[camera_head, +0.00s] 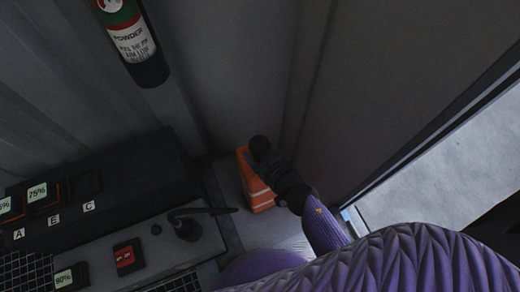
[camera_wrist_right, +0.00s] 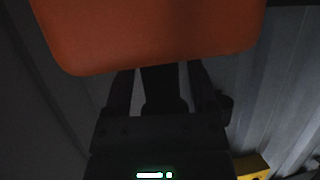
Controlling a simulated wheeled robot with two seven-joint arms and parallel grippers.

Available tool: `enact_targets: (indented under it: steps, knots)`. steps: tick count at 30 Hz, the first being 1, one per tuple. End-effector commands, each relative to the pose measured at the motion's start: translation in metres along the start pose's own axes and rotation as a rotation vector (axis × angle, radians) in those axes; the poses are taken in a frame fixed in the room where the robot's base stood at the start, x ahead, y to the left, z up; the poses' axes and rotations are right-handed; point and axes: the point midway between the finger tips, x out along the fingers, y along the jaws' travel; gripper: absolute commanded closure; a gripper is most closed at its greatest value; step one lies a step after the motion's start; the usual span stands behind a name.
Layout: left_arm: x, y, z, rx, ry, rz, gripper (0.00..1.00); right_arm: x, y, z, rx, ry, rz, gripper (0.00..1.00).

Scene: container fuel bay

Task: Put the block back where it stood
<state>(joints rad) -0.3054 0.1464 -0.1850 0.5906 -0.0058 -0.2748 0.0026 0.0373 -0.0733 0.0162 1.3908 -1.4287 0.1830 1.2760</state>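The block is an orange wedge-like piece with pale stripes (camera_head: 256,184), low in the corner by the walls in the head view. My right gripper (camera_head: 268,160) is dark and lies against its right side. In the right wrist view the block's orange face (camera_wrist_right: 150,35) fills the top, close to the camera and across the gripper fingers (camera_wrist_right: 160,90). The gripper appears shut on it; the fingertips are hidden behind the block. I cannot tell whether the block touches the floor. My left gripper is not in view.
A dark bench unit (camera_head: 125,195) with labelled slots A, E and C stands at the left. A grey panel (camera_head: 145,250) with a dark handle is in front of it. A fire extinguisher (camera_head: 132,38) hangs above. An opening with bright ground (camera_head: 450,160) is at the right.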

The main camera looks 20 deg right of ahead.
Motion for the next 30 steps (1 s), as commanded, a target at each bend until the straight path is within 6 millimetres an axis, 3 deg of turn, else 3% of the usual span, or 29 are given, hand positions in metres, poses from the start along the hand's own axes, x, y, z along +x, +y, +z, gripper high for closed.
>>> enact_targets:
  steps: [12,24,30]
  knots:
    - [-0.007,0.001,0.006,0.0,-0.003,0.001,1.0,-0.004,0.0,-0.009,-0.001,0.002,0.0,0.19]
    - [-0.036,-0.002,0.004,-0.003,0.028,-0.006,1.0,-0.098,0.0,-0.008,0.0,0.001,0.001,0.19]
    - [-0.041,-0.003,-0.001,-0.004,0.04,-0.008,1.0,-0.121,0.0,-0.005,0.0,0.0,0.001,0.19]
